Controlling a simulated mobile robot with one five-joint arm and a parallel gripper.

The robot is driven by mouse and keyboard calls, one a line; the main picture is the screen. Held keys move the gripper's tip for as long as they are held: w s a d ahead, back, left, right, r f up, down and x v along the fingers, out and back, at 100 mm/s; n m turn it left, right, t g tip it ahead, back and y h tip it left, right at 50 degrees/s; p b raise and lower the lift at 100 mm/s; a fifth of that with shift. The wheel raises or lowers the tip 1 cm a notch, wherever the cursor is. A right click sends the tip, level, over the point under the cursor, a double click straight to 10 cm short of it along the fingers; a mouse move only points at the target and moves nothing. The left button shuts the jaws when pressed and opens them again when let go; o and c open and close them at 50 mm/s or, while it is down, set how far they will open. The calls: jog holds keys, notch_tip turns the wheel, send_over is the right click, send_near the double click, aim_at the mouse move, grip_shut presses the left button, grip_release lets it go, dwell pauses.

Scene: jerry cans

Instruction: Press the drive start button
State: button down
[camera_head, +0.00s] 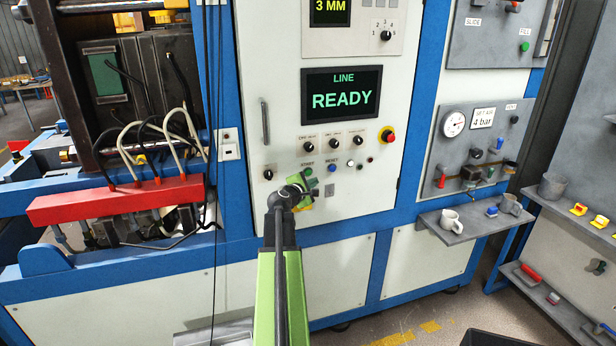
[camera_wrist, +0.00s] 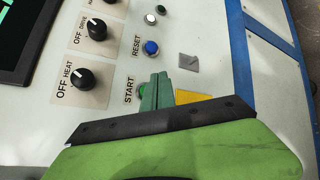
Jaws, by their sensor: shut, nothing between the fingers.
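The green button (camera_head: 307,172) labelled START sits low on the white control panel (camera_head: 338,185), just above my gripper (camera_head: 304,186) in the head view. In the wrist view my gripper (camera_wrist: 156,82) is shut, its two green fingers together and empty. The fingertips lie right over the START button (camera_wrist: 143,90), hiding part of it, beside the START label. Whether they touch it I cannot tell. A yellow patch (camera_wrist: 192,97) shows just right of the fingers.
A blue RESET button (camera_wrist: 151,47) and black HEAT (camera_wrist: 82,79) and DRIVE (camera_wrist: 98,29) knobs are close by. A red emergency knob (camera_head: 387,135) is to the right. The screen (camera_head: 342,95) reads LINE READY. A shelf (camera_head: 470,222) with a mug juts out at right.

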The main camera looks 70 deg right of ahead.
jog(key=shift+w+d, duration=0.9)
jog(key=shift+d, duration=0.15)
dwell(1.2)
jog(key=shift+w+d, duration=0.35)
jog(key=shift+w+d, duration=0.35)
jog(key=shift+d, duration=0.1)
dwell(0.9)
jog(key=shift+a, duration=0.1)
dwell(0.5)
jog(key=shift+s+a, duration=0.65)
jog(key=shift+a, duration=0.05)
jog(key=s+a, duration=0.3)
jog(key=shift+s+a, duration=0.1)
jog(key=shift+a, duration=0.3)
